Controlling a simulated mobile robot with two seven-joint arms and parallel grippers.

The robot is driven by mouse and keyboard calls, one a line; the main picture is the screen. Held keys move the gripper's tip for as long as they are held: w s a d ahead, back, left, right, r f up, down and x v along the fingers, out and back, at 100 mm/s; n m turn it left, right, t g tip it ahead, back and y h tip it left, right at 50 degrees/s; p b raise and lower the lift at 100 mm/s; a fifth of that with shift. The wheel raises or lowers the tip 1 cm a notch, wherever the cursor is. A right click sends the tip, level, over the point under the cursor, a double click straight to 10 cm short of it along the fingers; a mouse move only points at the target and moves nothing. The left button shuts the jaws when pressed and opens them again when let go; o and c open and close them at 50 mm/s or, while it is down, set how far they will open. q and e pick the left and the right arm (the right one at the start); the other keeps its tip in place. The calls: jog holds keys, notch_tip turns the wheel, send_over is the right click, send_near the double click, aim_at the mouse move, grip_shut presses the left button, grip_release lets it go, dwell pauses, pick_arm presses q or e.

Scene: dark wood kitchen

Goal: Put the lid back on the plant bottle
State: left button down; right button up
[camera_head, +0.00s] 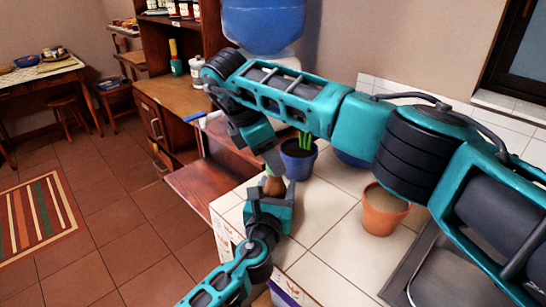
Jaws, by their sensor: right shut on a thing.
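My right gripper (268,157) reaches in on the long teal arm from the right and points down over the counter's left end. It is shut at a small brown rounded thing (273,186), which may be the lid; the fingers hide part of it. My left gripper (271,199) comes up from the bottom, just below the right one. Its fingers stand around the lower side of the brown thing; I cannot tell whether they touch it. I cannot make out the plant bottle for certain; the two grippers and the arm cover much of this spot.
A blue pot with a green plant (298,160) stands close behind the grippers. A terracotta pot (384,209) is on the white tiled counter (335,262), left of the sink (462,284). A white bottle (197,74) stands on the wooden cabinet. The counter's front middle is clear.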

jog(key=m+g, duration=0.1)
jog(key=m, duration=0.2)
jog(key=shift+w+m, duration=0.1)
jog(key=shift+m, duration=0.2)
jog(key=o, duration=1)
jog(key=shift+r, duration=2.25)
jog(key=shift+c, duration=0.3)
